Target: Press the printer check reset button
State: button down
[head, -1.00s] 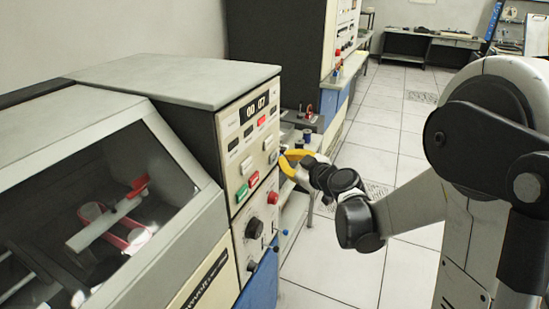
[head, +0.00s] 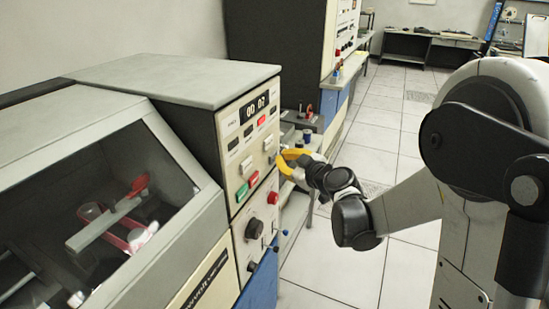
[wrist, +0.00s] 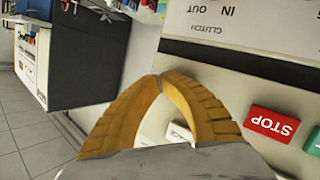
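The cream control panel (head: 236,150) faces right on the grey machine. It carries a counter display (head: 255,108), a lit red indicator (head: 261,120), small pale buttons such as one at its right (head: 268,143), a green button (head: 242,192) and a red button (head: 253,179). I cannot read which is the printer check reset. My gripper (head: 279,160) is by the panel's right edge. A pale labelled button (wrist: 179,133) shows between the fingers, partly hidden; the red STOP button (wrist: 272,124) is to the right.
A red knob (head: 273,198) and a black dial (head: 254,229) project from the lower panel. A grey bench with small items (head: 308,135) stands close behind my gripper. Open tiled floor (head: 345,270) lies to the right.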

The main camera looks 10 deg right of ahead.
jog(key=shift+w+a, duration=0.25)
jog(key=shift+a, duration=0.05)
dwell(0.4)
jog(key=shift+s, duration=0.1)
jog(key=shift+s+d, duration=0.45)
jog(key=shift+d, duration=0.2)
jog(key=shift+d, duration=0.1)
jog(key=s+d, duration=0.1)
jog(key=d, duration=0.1)
jog(key=s+d, duration=0.2)
dwell(0.5)
jog(key=shift+a, duration=0.1)
